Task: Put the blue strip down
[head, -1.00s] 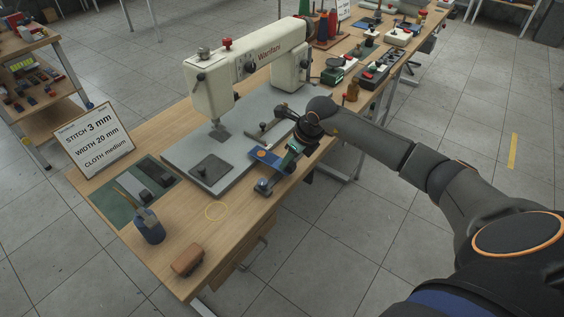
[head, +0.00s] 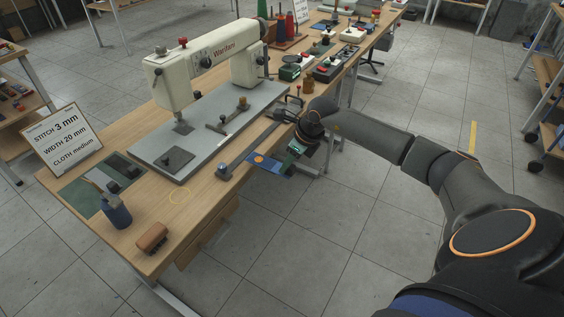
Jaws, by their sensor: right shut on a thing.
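The blue strip (head: 270,165), with an orange dot, is at the tip of my right gripper (head: 293,150), which is shut on it. The strip shows over the bench's front edge, just in front of a grey metal rail (head: 245,148). I cannot tell whether it touches the bench. My right arm comes in from the right, and its wrist partly hides the gripper fingers. My left gripper is not in view.
The cream sewing machine (head: 205,65) stands on a grey plate (head: 150,148) behind the rail. A blue pot (head: 117,212), a brown brush-like block (head: 152,238) and a sign (head: 62,139) are at the left. Wood around the ring is clear. Boxes with red knobs stand farther back.

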